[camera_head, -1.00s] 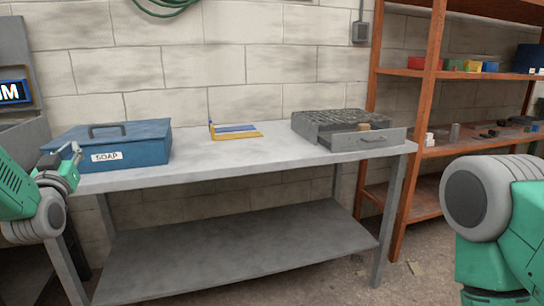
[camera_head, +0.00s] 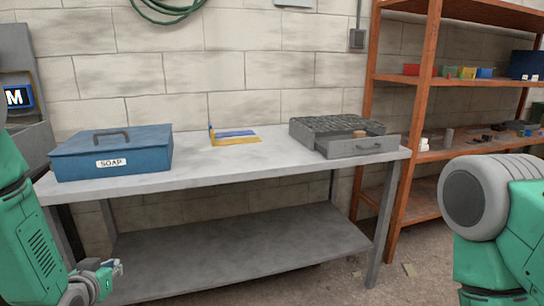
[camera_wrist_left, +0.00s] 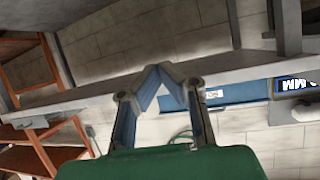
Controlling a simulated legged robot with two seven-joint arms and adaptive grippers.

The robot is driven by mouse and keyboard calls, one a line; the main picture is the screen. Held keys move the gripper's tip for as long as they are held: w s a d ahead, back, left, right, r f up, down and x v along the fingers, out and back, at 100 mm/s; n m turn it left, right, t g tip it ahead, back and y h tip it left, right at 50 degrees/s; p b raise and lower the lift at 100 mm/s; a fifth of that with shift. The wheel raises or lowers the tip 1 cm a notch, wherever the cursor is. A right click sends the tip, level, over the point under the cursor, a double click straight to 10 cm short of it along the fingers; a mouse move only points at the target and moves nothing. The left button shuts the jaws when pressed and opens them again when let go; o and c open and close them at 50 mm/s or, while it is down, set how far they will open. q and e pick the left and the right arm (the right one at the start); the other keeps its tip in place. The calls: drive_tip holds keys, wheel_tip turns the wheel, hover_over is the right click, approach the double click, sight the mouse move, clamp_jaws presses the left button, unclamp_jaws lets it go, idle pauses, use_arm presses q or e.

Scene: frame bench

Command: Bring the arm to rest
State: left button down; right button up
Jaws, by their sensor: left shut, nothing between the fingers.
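My left gripper (camera_head: 116,268) is low at the left in the head view, in front of the bench and below its top. In the left wrist view its fingers (camera_wrist_left: 155,72) meet at the tips, shut and empty. My right arm shows at the right edge of the head view, but its gripper is out of the picture. The grey bench (camera_head: 225,165) stands ahead with a lower shelf (camera_head: 220,245).
On the bench are a blue box labelled SOAP (camera_head: 112,153), a yellow and blue frame (camera_head: 235,137) and a grey case with an open drawer (camera_head: 358,147). An orange shelf rack (camera_head: 415,130) stands at the right. A green hose (camera_head: 165,10) hangs on the wall.

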use_arm(q)
drive_tip(key=s+d+f+m+g+h+p, duration=0.1)
drive_tip(key=s+d+f+g, duration=0.2)
drive_tip(key=s+f, duration=0.4)
drive_tip(key=s+d+f+g+p, duration=0.2)
drive_tip(key=s+d+f+g, duration=0.15)
drive_tip(key=s, duration=0.65)
drive_tip(key=s+d+f+g+p, duration=0.1)
drive_tip(key=s+g, duration=0.2)
drive_tip(key=s, duration=0.6)
drive_tip(key=s+d+f+g+h, duration=0.1)
drive_tip(key=s+d+f+g, duration=0.1)
drive_tip(key=s, duration=0.8)
drive_tip(key=shift+f+m+g+p, duration=0.25)
drive_tip(key=shift+m+g+p, duration=0.1)
drive_tip(key=shift+m+g, duration=0.1)
